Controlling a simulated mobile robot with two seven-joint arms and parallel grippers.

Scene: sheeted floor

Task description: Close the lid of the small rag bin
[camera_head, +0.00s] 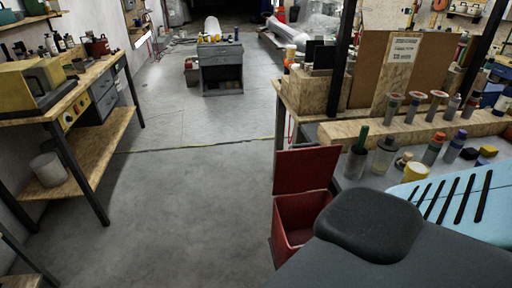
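The small red rag bin (283,236) is at the lower middle right, beside the front end of the right-hand workbench. Its red lid (306,169) stands raised, close to upright, at the bin's far side. The bin's top is open and part of its inside shows. A dark grey rounded part, which seems to be my own body, covers the bin's lower right. Neither of my grippers is in view.
The right-hand workbench (349,172) holds several bottles and a light blue slotted piece (460,197). A grey cabinet (221,68) stands far back. The grey floor (190,200) between is clear.

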